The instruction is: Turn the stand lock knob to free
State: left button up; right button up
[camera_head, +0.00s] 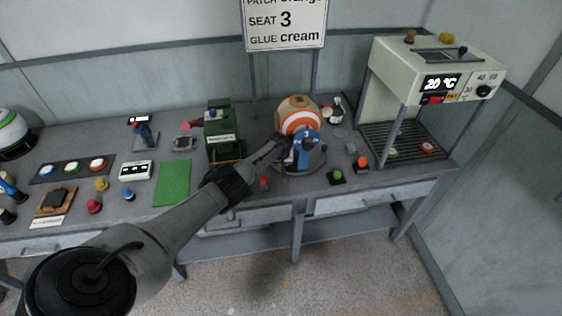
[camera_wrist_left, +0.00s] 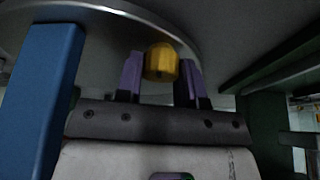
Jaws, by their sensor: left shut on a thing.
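The stand lock knob (camera_wrist_left: 161,63) is a yellow, faceted knob in the left wrist view, below the rim of a round grey plate (camera_wrist_left: 190,37). My left gripper (camera_wrist_left: 160,75) has its two purple fingers on either side of the knob and is shut on it. In the head view my left gripper (camera_head: 279,141) reaches the left side of the ball stand (camera_head: 318,160). The knob is hidden there. An orange, white and tan ball (camera_head: 297,112) sits on the stand behind a blue upright part (camera_head: 304,147). I cannot read the knob's setting. My right gripper is not in view.
A green press-like machine (camera_head: 221,122) stands left of the stand, with a green mat (camera_head: 172,182) nearby. A green button (camera_head: 337,177) is at the front right. A cream heater unit (camera_head: 425,72) stands at the right. In the left wrist view a blue slab (camera_wrist_left: 40,95) is close at left.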

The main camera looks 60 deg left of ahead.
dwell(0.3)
pick_arm(q)
jog(key=o, duration=0.9)
jog(key=shift+s+d+r+p, duration=0.1)
jog(key=shift+r+p, duration=0.35)
jog(key=shift+p, duration=0.1)
jog(key=d+p, duration=0.1)
jog(key=s+d+r+p, duration=0.1)
jog(key=p, duration=0.1)
jog(key=shift+s, duration=0.15)
jog(key=s+d+p, duration=0.1)
jog(key=d, duration=0.1)
jog(key=s+d+p, duration=0.1)
jog(key=s+d, duration=0.1)
jog(key=s+d+p, duration=0.1)
jog(key=d+p, duration=0.1)
jog(key=shift+s+d+f, duration=0.35)
jog(key=shift+s+d, duration=0.5)
jog(key=shift+d, duration=0.2)
